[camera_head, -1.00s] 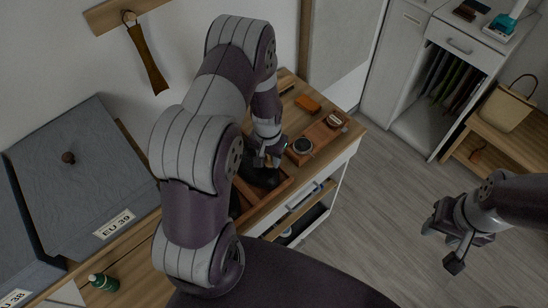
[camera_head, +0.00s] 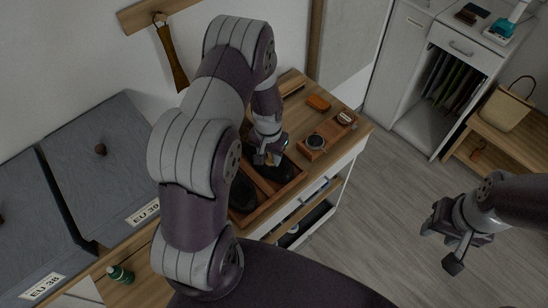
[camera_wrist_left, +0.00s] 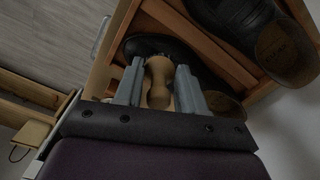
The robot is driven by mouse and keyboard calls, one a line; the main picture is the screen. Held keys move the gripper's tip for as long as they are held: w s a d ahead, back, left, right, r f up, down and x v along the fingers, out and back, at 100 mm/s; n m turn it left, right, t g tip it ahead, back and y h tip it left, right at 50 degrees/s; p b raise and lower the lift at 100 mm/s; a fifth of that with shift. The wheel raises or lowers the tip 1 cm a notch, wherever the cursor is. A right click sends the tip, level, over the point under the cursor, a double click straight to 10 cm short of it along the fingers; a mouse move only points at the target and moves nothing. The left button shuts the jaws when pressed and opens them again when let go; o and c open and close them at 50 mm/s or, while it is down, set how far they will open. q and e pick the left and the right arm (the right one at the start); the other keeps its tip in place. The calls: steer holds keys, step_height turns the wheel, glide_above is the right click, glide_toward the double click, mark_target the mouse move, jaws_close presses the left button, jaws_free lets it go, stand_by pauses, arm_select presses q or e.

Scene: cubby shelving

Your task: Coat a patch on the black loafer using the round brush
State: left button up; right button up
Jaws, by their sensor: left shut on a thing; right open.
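My left gripper (camera_head: 268,158) is shut on the round brush, whose pale wooden handle (camera_wrist_left: 158,85) shows between the fingers in the left wrist view. The brush head lies close against a black loafer (camera_head: 284,172); I cannot tell whether it touches. This loafer also shows in the left wrist view (camera_wrist_left: 205,75), partly behind the gripper. A second black loafer (camera_head: 243,190) lies beside it, partly behind my arm. Both are in a wooden tray (camera_head: 262,210) on the cabinet top. My right gripper (camera_head: 441,246) is open and empty, above the floor at the right.
A wooden holder (camera_head: 330,132) with a round dark tin (camera_head: 315,142) sits right of the tray. An orange block (camera_head: 318,103) lies behind it. Grey boxes (camera_head: 90,160) and a green bottle (camera_head: 120,274) stand left. A shoehorn (camera_head: 171,58) hangs on the wall.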

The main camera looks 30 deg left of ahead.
arm_select(q)
steer(key=shift+r, duration=0.65)
steer(key=shift+s+a+r+p, duration=0.1)
steer(key=shift+s+r+p, duration=0.05)
steer(key=shift+r+p, duration=0.45)
steer(key=shift+s+a+r+p, duration=0.1)
steer(key=shift+r+p, duration=0.4)
steer(key=shift+r, duration=0.05)
steer(key=shift+d+r, duration=0.1)
steer(key=shift+r, duration=0.05)
steer(key=shift+w, duration=0.1)
arm_select(e)
steer(key=r, duration=0.1)
steer(key=s+r, duration=0.1)
steer(key=r, duration=0.1)
steer(key=shift+a, duration=0.1)
